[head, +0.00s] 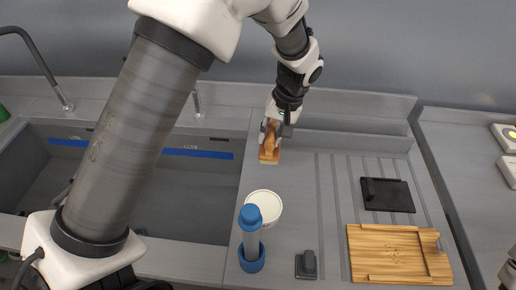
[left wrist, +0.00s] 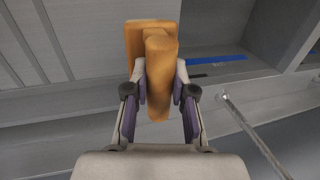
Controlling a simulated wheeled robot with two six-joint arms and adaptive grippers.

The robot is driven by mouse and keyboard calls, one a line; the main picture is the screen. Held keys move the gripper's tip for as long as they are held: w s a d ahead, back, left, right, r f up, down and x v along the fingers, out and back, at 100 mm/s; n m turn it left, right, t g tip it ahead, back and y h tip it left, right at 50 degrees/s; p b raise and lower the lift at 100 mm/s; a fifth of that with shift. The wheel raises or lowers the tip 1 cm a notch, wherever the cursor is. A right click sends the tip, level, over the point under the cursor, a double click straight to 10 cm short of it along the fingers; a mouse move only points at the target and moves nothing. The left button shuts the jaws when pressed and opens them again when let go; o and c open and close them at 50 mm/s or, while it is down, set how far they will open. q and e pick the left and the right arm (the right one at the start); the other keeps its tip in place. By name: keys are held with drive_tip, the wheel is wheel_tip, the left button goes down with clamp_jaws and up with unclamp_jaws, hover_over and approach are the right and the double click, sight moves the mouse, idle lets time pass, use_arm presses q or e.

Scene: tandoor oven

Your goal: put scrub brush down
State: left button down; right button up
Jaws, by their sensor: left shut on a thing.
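The scrub brush (head: 270,155) is a wooden block with an upright orange-brown handle. It is at the back left of the grey drainboard (head: 300,230), just right of the sink. My left gripper (head: 276,130) is shut on its handle from the far side. In the left wrist view the brush (left wrist: 150,60) sits between the two fingers of the gripper (left wrist: 160,85), its block beyond the fingertips. I cannot tell whether the block touches the surface. My right gripper cannot be made out.
A white bowl (head: 265,207) and a blue-capped bottle-like tool (head: 251,240) stand in front of the brush. A wooden board (head: 393,256), a black holder (head: 388,196) and a small dark block (head: 307,265) lie to the right. The sink (head: 190,195) opens at left.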

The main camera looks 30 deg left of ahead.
sight(273, 150)
use_arm(q)
drive_tip(key=shift+s+f, duration=0.1)
drive_tip(key=shift+f, duration=0.2)
drive_tip(key=f, duration=0.1)
drive_tip(key=s+d+f+p, duration=0.1)
drive_tip(key=shift+d+f, duration=0.25)
drive_tip(key=shift+f, duration=0.1)
drive_tip(key=x, duration=0.3)
drive_tip(key=w+p+x, duration=0.1)
drive_tip(key=x, duration=0.1)
drive_tip(key=shift+w+d+f+p, duration=0.1)
drive_tip(key=shift+f+p, duration=0.2)
drive_tip(key=shift+f, duration=0.2)
drive_tip(key=shift+d, duration=0.25)
drive_tip(key=shift+f, duration=0.15)
drive_tip(key=c, duration=1.1)
unclamp_jaws()
drive_tip(key=shift+o, duration=0.6)
drive_tip(key=shift+a, duration=0.1)
drive_tip(key=b+v, duration=0.3)
drive_tip(key=v, duration=0.8)
drive_tip(key=shift+r, duration=0.3)
drive_tip(key=shift+d+r, duration=0.25)
drive_tip(key=shift+r, duration=0.15)
use_arm(e)
drive_tip(key=shift+s+d+f, duration=0.3)
